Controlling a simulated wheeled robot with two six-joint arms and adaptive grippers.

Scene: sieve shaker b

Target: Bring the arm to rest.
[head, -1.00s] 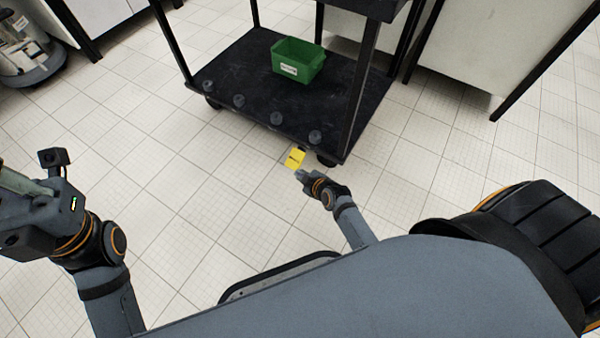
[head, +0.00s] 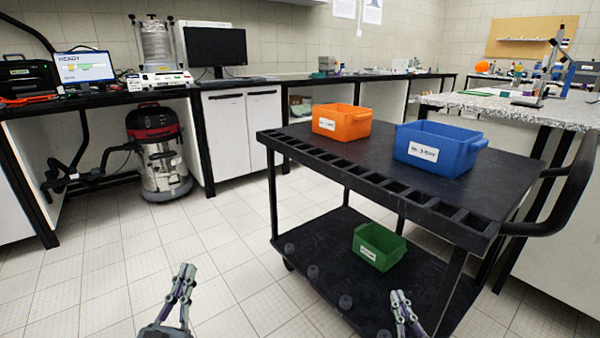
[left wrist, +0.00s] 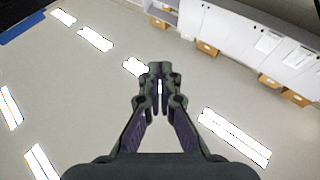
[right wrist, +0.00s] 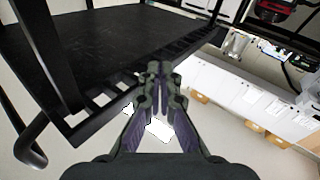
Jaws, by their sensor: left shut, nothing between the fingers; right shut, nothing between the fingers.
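My left gripper (head: 186,275) stands upright over the tiled floor at the bottom of the head view, left of the cart. Its fingers are together and empty, as the left wrist view (left wrist: 160,85) also shows. My right gripper (head: 398,298) stands at the bottom right of the head view, in front of the cart's lower shelf in the picture. Its fingers are together and empty, as in the right wrist view (right wrist: 159,85). Most of both arms is outside the head view.
A black cart (head: 300,142) stands ahead on the right, with an orange bin (head: 341,125) and a blue bin (head: 440,145) on top and a green bin (head: 379,246) below. A vacuum (head: 160,160) stands under the left bench. The floor at the left is clear.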

